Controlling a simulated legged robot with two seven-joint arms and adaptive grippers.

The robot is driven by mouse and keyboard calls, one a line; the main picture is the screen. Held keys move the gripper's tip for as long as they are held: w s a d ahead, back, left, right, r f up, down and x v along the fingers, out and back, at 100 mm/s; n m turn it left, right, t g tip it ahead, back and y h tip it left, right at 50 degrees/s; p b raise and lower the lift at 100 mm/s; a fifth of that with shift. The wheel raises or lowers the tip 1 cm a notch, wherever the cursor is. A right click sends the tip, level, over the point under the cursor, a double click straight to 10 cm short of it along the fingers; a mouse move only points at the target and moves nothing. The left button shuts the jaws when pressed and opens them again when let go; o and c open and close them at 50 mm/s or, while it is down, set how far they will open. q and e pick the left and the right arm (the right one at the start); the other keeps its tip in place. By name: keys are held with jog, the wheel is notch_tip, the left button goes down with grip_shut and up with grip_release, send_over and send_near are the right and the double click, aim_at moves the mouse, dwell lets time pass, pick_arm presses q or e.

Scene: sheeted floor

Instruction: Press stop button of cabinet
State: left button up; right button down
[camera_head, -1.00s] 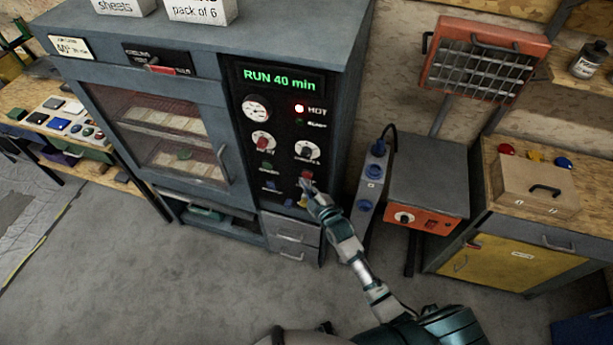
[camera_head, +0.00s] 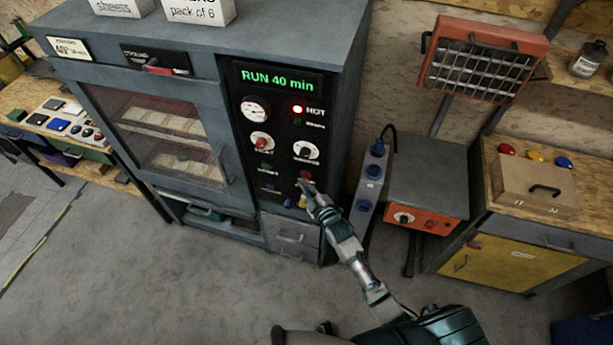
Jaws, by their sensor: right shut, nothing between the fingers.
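The grey cabinet (camera_head: 205,45) has a black control panel (camera_head: 283,95) on its right side. The panel's green display (camera_head: 274,80) reads "RUN 40 min", and a red lamp (camera_head: 297,109) is lit beside "HOT". A red button (camera_head: 305,175) sits low on the panel's right, partly hidden by my right gripper. A green button (camera_head: 266,167) sits to its left. My right gripper (camera_head: 304,186) is shut and empty, its tip at the red button's lower edge. I cannot tell whether it touches. My left gripper is out of view.
A blue-socketed power strip (camera_head: 367,190) stands right of the cabinet. Further right are a grey unit with an orange front (camera_head: 425,219) and a yellow-doored workbench (camera_head: 520,262). The grey floor (camera_head: 150,290) in front is clear.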

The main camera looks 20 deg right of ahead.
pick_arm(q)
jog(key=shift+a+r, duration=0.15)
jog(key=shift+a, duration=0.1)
pick_arm(e)
jog(key=shift+w+a+r, duration=0.2)
jog(key=shift+w+a, duration=0.1)
jog(key=shift+a, duration=0.25)
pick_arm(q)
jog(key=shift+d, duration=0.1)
pick_arm(e)
jog(key=shift+d, duration=0.1)
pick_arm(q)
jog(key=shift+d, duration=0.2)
pick_arm(e)
jog(key=shift+w+d, duration=0.1)
jog(key=shift+d, duration=0.25)
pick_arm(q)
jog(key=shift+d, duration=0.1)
pick_arm(e)
jog(key=shift+w+a, duration=0.15)
jog(key=shift+w, duration=0.1)
